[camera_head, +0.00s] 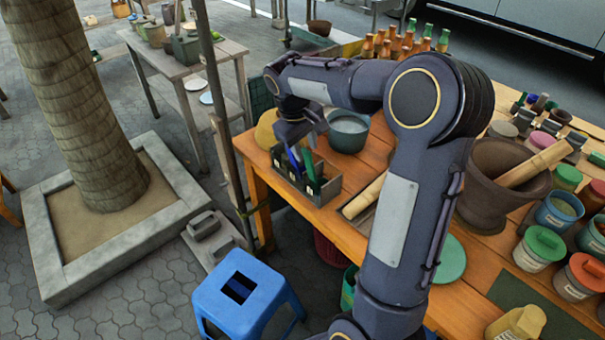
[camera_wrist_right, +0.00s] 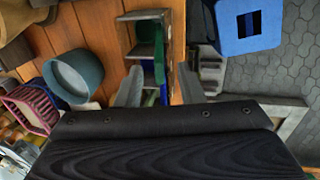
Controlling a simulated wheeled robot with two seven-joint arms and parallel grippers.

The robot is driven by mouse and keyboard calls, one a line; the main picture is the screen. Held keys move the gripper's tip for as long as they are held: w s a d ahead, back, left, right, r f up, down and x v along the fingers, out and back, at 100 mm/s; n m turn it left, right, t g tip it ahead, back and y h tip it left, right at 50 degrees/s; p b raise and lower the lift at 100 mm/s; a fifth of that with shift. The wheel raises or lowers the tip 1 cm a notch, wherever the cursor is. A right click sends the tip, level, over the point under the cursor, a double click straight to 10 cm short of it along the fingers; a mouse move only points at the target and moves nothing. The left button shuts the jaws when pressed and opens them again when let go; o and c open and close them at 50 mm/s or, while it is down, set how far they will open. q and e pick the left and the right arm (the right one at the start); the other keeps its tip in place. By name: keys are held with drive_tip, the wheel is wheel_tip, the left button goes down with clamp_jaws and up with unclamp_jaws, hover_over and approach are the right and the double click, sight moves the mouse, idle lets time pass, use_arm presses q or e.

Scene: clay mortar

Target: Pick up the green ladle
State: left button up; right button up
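A green handle, which looks like the green ladle (camera_head: 309,165), stands in a grey divided holder (camera_head: 328,191) at the left edge of the wooden table. A blue handle (camera_head: 291,160) stands beside it. The green piece also shows in the right wrist view (camera_wrist_right: 159,56), ahead of and between my fingers. The ladle's lower part is hidden in the holder. My right gripper (camera_head: 303,139) is just above and behind the holder. In the right wrist view its two fingers (camera_wrist_right: 159,86) are spread apart, with no grip on the handle visible. My left gripper is not in view.
A grey-green pot (camera_head: 348,132) stands close to the holder, near my right gripper. A mortar (camera_head: 495,205) and several lidded tubs crowd the table's right. A blue stool (camera_head: 240,296) stands on the paving below. A thin post rises left of the table.

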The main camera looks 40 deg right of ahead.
sight(309, 170)
drive_tip(key=x, duration=0.7)
drive_tip(key=shift+f+p, duration=0.2)
drive_tip(key=shift+p, duration=0.15)
drive_tip(key=shift+c, duration=0.4)
clamp_jaws()
